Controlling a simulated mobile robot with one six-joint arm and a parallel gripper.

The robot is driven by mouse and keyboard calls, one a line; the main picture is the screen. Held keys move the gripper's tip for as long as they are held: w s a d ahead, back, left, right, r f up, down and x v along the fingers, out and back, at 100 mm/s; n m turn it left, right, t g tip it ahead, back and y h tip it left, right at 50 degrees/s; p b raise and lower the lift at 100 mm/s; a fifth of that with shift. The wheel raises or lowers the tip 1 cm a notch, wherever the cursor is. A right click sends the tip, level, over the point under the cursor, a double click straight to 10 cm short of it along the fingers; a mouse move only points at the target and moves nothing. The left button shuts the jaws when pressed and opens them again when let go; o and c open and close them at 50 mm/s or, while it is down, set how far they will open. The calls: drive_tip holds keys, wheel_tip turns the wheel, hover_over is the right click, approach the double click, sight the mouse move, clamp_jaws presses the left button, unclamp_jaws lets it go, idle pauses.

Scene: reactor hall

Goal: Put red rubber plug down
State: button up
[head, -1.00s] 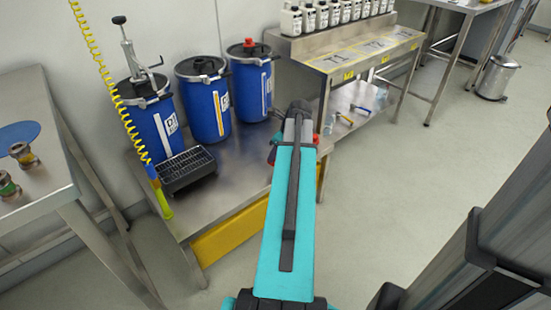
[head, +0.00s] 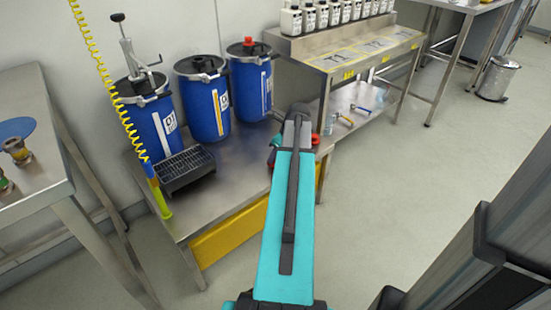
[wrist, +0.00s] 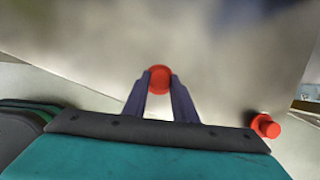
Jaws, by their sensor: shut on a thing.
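My gripper (wrist: 159,95) is shut on a red round plug (wrist: 160,78), held between the two dark fingertips. Blurred grey metal lies beyond it in the wrist view; I cannot tell whether the plug touches it. A second red piece (wrist: 266,126) shows at the right of the wrist view, apart from the fingers. In the head view my arm hides the fingertips and the held plug. The steel bench (head: 228,187) lies around and left of the arm's end. Another red piece (head: 316,139) shows just right of the arm at the bench's right end.
Three blue drums stand along the bench's back: left (head: 160,125), middle (head: 207,108), right (head: 251,88). The right drum has a red cap (head: 248,41). A black grated tray (head: 183,167) sits at the front left. The bench between tray and arm is clear.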

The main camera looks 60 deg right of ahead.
drive_tip(key=shift+f, duration=0.3)
drive_tip(key=o, duration=1)
drive_tip(key=shift+o, duration=0.2)
drive_tip(key=p+v, duration=0.3)
drive_tip(key=v, duration=0.9)
drive_tip(key=shift+r, duration=0.1)
